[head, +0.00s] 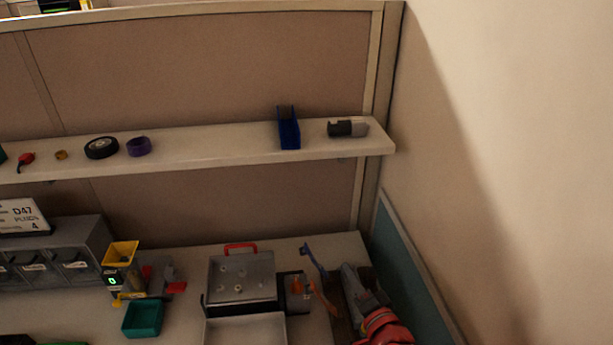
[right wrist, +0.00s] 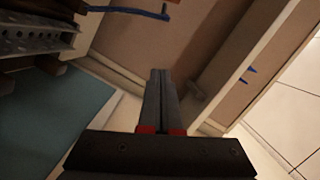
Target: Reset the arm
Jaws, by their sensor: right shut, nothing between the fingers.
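My right gripper (head: 349,272) is at the lower right of the head view, over the right end of the bench, with red parts of my arm behind it. In the right wrist view its two dark fingers (right wrist: 161,75) point away side by side, shut and empty. No object touches the fingertips. A thin blue and orange item (head: 314,262) stands just left of the gripper in the head view. A blue bar (right wrist: 130,12) shows at the top of the wrist view. My left gripper is not in view.
A shelf (head: 220,150) holds a blue bin (head: 288,130), a grey-black cylinder (head: 347,129), a black wheel (head: 101,148) and a purple ring (head: 139,146). On the bench are a metal box (head: 241,268) and a green tray (head: 143,319). A teal panel (head: 415,265) stands right of the gripper.

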